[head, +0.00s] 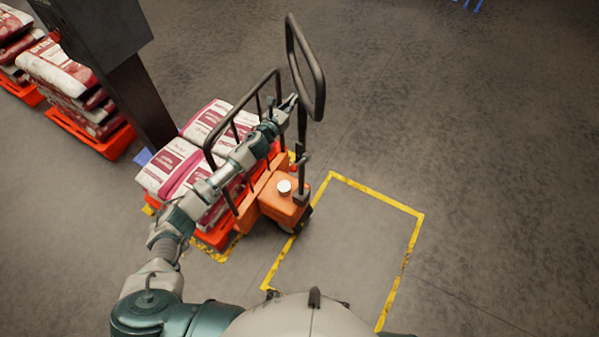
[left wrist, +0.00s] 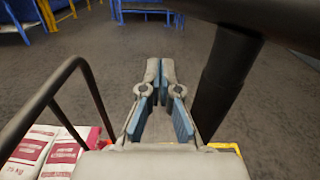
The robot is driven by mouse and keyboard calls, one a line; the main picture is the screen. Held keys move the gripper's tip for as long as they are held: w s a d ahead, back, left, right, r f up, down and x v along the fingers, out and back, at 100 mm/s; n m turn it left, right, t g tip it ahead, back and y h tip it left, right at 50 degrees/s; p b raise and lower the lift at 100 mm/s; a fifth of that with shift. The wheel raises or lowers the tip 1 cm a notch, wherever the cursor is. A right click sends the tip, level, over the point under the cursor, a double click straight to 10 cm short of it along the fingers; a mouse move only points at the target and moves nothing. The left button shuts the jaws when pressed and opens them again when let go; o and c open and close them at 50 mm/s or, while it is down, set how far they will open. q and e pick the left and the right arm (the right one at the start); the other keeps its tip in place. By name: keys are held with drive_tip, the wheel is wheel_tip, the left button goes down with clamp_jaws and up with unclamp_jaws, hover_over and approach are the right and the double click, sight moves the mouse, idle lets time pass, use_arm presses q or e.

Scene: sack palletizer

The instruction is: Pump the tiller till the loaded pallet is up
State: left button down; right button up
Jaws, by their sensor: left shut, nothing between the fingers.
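The tiller (head: 302,135) is a black upright post with a loop handle on top, rising from the orange pump truck (head: 283,203). The loaded pallet (head: 215,238) is orange-red, stacked with white and dark-red sacks (head: 168,170) behind the truck's black guard frame. My left gripper (head: 291,101) reaches over the load and guard frame to beside the tiller, just below the loop. In the left wrist view my left gripper (left wrist: 160,78) is shut and empty, with the tiller's dark post (left wrist: 217,80) to its right. My right gripper is not in view.
A yellow floor outline (head: 413,240) lies right of the truck, its inside clear. A dark post (head: 143,100) stands left of the load. More sacks (head: 65,75) on orange pallets stand at far left. Open floor lies to the right.

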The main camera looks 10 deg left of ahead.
use_arm(q)
drive_tip(key=shift+d, duration=0.2)
drive_tip(key=s+d+p, duration=0.1)
drive_tip(key=s+d, duration=0.4)
drive_tip(key=d, duration=0.8)
drive_tip(key=shift+d+f+p, duration=0.2)
drive_tip(key=shift+f+p, duration=0.1)
drive_tip(key=s+d+f, duration=0.1)
drive_tip(key=d, duration=0.4)
drive_tip(key=s+d+f+b, duration=0.1)
drive_tip(key=s+d, duration=0.1)
drive_tip(key=d, duration=0.3)
drive_tip(key=shift+s+d+f+b, duration=0.15)
drive_tip(key=shift+s+f+b, duration=0.15)
drive_tip(key=shift+f, duration=0.05)
